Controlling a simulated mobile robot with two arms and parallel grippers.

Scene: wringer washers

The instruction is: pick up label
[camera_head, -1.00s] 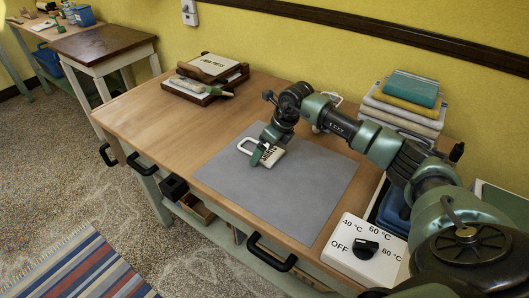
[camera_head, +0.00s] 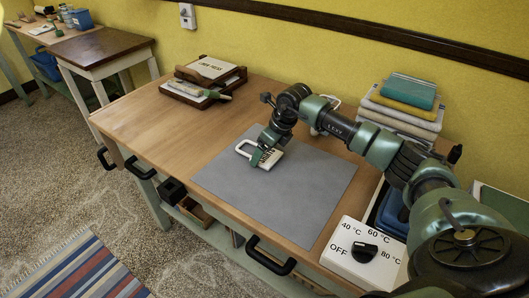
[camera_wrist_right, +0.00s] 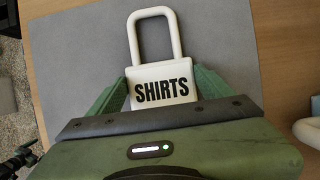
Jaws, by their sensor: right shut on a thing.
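The label is a white, padlock-shaped tag (camera_head: 246,149) with a loop and the black word SHIRTS. It is over the grey mat (camera_head: 300,190) on the wooden table. In the right wrist view, the label (camera_wrist_right: 160,72) has its loop pointing up, away from my gripper. My right gripper (camera_head: 268,157) is shut on the label's body, with a green finger at each side of it (camera_wrist_right: 160,90). I cannot tell whether the label still touches the mat. My left gripper is not in the head view.
A wooden tray (camera_head: 203,87) with a white card is at the back left. Folded towels (camera_head: 405,105) are stacked at the back right. A white temperature dial panel (camera_head: 362,252) is at the front right. The table's left part is clear.

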